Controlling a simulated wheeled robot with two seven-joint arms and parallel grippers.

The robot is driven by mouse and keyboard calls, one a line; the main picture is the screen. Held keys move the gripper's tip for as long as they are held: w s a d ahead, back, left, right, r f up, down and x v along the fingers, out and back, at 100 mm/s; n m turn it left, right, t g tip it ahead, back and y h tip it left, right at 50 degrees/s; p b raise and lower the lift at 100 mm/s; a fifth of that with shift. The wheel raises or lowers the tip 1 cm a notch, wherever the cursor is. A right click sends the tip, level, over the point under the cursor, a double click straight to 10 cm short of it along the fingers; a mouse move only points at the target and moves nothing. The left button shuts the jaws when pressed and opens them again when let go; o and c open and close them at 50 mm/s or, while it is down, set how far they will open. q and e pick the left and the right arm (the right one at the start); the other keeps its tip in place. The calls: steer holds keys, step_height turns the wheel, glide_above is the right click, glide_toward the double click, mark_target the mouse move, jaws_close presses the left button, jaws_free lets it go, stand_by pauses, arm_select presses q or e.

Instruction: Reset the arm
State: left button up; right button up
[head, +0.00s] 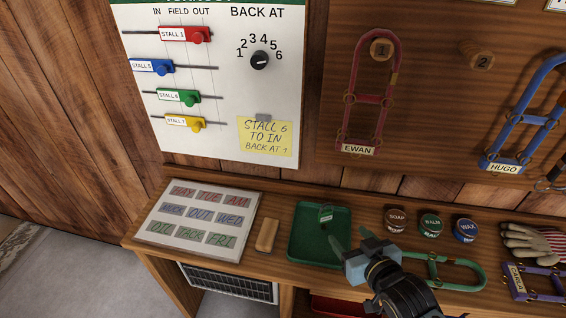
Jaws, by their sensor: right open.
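My right gripper (350,241) is in the lower middle of the head view, its arm coming in from the bottom right. Its jaws are open with nothing seen between them. It is over the right part of a green tray (298,250) on the wooden shelf and hides some of that tray. A small dark green item (325,213) lies in the tray, just beyond the fingertips. I cannot tell whether the gripper touches the tray. My left gripper is out of view.
Tins of soap (396,219), balm (430,224) and wax (465,230) stand right of the gripper. A green halter (465,268) lies beside the arm. A wooden block (267,235) and word-tile board (200,218) are left. A white slider board (215,100) hangs behind.

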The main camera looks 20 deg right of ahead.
steer(key=s+a+f+n+g+y, duration=0.1)
steer(key=s+a+g, duration=0.2)
steer(key=s+g, duration=0.3)
steer(key=s+a+n+g, duration=0.2)
steer(key=s+a+g, duration=0.2)
steer(key=s, duration=0.4)
step_height(320, 180, down, 26)
steer(key=s+g, duration=0.1)
steer(key=s, duration=0.1)
steer(key=s+d+f+g, duration=0.1)
steer(key=s+d+f, duration=0.2)
steer(key=s+f, duration=1.1)
steer(key=shift+s+d+g, duration=0.15)
steer(key=shift+s+g, duration=0.15)
steer(key=shift+s, duration=0.6)
